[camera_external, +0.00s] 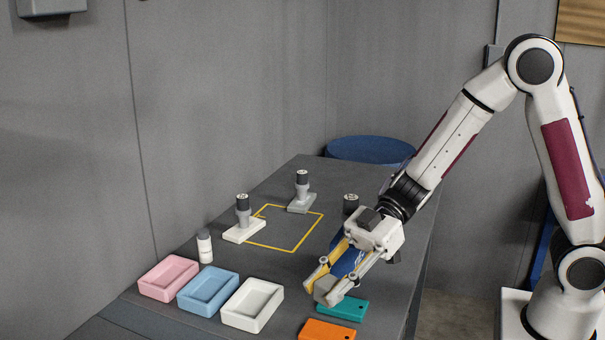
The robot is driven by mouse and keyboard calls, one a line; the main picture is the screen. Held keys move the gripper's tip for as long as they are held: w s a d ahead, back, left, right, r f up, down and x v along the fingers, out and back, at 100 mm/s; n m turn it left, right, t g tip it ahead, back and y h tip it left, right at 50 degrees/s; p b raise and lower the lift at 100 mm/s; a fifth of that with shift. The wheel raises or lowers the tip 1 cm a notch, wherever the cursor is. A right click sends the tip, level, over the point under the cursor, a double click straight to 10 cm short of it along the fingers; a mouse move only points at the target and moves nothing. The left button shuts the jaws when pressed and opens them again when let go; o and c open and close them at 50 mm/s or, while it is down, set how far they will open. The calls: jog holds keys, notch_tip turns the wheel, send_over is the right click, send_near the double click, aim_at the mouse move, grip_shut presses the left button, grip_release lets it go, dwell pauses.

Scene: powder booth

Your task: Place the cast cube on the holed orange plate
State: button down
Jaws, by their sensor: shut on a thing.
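The cast cube (325,284) is a small grey block between the fingertips of my gripper (322,289). My gripper is shut on it, and the fingers partly hide it. The holed orange plate (325,331) lies near the front edge of the view, with a small dark hole toward its right end. The picture's bottom edge cuts it off. The cube shows above the orange plate in the picture, beside the left end of a teal plate (348,309). I cannot tell how high the cube is above the table.
Pink (152,291), blue (192,304) and white (237,318) trays stand to the left. A white bottle (205,248) stands behind them. Dark-topped items on pale bases (239,233) stand by a yellow outlined square (293,249). The table's right edge (418,277) is close to my arm.

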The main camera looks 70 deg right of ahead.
aim_at(326, 334)
jog(key=shift+f, duration=1.75)
jog(key=shift+f, duration=0.15)
jog(key=shift+f, duration=1.95)
jog(key=shift+f, duration=0.1)
jog(key=c, duration=1.6)
grip_release()
jog(key=shift+d, duration=0.1)
jog(key=shift+v, duration=5.95)
jog(key=shift+s, duration=0.1)
